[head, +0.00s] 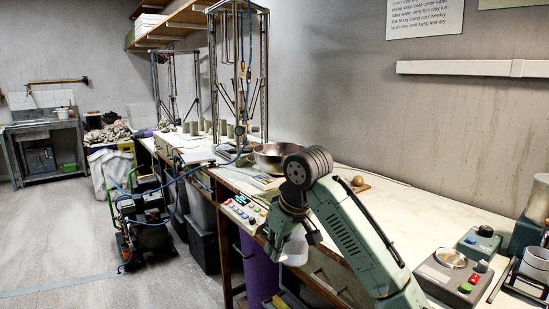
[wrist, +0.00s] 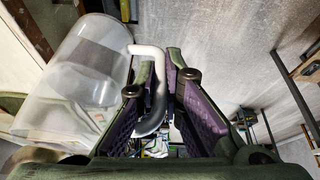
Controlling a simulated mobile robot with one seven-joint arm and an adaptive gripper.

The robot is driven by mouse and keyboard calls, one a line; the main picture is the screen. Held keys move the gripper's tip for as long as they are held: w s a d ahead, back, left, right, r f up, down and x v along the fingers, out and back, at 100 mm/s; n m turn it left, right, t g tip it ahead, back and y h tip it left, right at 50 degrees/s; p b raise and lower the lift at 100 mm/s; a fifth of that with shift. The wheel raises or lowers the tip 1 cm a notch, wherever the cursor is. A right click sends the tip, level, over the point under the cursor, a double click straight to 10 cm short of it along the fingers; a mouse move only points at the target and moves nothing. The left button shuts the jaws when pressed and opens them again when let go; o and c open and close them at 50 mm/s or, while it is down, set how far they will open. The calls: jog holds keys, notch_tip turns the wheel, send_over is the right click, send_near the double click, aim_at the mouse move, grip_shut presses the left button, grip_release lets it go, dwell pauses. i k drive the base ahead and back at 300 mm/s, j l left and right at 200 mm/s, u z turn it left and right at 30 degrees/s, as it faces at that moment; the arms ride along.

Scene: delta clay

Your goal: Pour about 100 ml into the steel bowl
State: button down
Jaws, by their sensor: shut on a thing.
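The steel bowl (head: 268,157) stands on the long workbench, beyond my arm in the head view, and part of it is hidden by my arm. My gripper (head: 291,238) is out by the bench's front edge, nearer the camera than the bowl. It is shut on the handle of a translucent plastic jug (head: 296,251). In the wrist view the clear jug (wrist: 75,70) is on the left, with its white handle between the purple-padded fingers of my gripper (wrist: 160,80). I cannot tell how much liquid is in the jug. The bowl does not show in the wrist view.
A metal frame (head: 265,75) with hanging rods stands on the bench behind the bowl. A control panel with buttons (head: 243,208) is on the front edge. A small brown ball (head: 357,181) and a scale-like box (head: 452,272) are to the right. The bench's middle is mostly clear.

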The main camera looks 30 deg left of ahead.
aim_at(270, 157)
jog(key=i+j+u, duration=0.1)
jog(key=j+u, duration=0.25)
jog(key=i+j+u, duration=0.15)
jog(key=j+u, duration=0.2)
jog(key=i+j+u, duration=0.15)
jog(key=j, duration=0.15)
jog(key=i+j+u, duration=0.15)
jog(key=i+j+z, duration=0.2)
jog(key=z, duration=0.15)
jog(key=i+j+z, duration=0.15)
jog(key=j+z, duration=0.2)
jog(key=i+j+z, duration=0.1)
jog(key=j+z, duration=0.25)
jog(key=j, duration=0.15)
